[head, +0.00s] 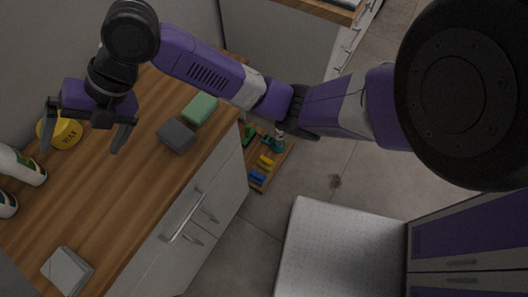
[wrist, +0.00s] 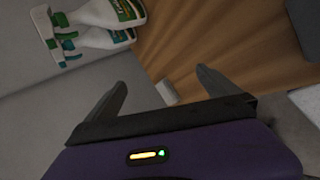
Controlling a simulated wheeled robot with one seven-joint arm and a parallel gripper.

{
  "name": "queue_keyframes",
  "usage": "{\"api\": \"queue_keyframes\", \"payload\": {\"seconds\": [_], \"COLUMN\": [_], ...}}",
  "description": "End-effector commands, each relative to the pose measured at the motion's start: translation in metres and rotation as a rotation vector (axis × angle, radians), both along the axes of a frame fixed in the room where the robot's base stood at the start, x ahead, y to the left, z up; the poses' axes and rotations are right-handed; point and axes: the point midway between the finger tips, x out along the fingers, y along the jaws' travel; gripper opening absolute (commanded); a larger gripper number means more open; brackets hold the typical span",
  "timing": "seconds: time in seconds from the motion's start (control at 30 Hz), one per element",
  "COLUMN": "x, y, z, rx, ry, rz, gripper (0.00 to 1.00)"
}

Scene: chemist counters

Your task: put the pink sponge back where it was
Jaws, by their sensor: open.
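I see no pink sponge in either view. My gripper (head: 86,130) is open and empty above the wooden counter (head: 110,190), near the wall, with its fingers spread; they also show in the wrist view (wrist: 160,85). A green sponge-like block (head: 200,109) and a dark grey one (head: 177,135) lie side by side near the counter's front edge, right of my gripper. A light grey block (head: 67,271) lies at the near end of the counter. A small pale block (wrist: 167,92) shows between the fingers in the wrist view, apart from them.
A yellow wax tin (head: 62,132) stands under my gripper at the left. White bottles (head: 20,167) stand by the wall; spray bottles (wrist: 102,14) show in the wrist view. A low wooden board (head: 258,186) with small coloured items is beyond the drawers. The counter's middle is clear.

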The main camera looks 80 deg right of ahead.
Motion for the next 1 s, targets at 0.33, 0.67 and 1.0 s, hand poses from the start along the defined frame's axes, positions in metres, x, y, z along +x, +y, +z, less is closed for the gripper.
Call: {"api": "queue_keyframes", "payload": {"seconds": [0.33,0.67,1.0], "x": [0.010,-0.045,-0.171], "y": [0.093,0.095,0.056], "z": [0.020,-0.024,-0.089], "rx": [0.718,1.219,1.472], "ry": [0.009,0.140,0.196], "rz": [-0.451,-0.907,-1.307], "gripper": [1.00,1.00,1.00]}}
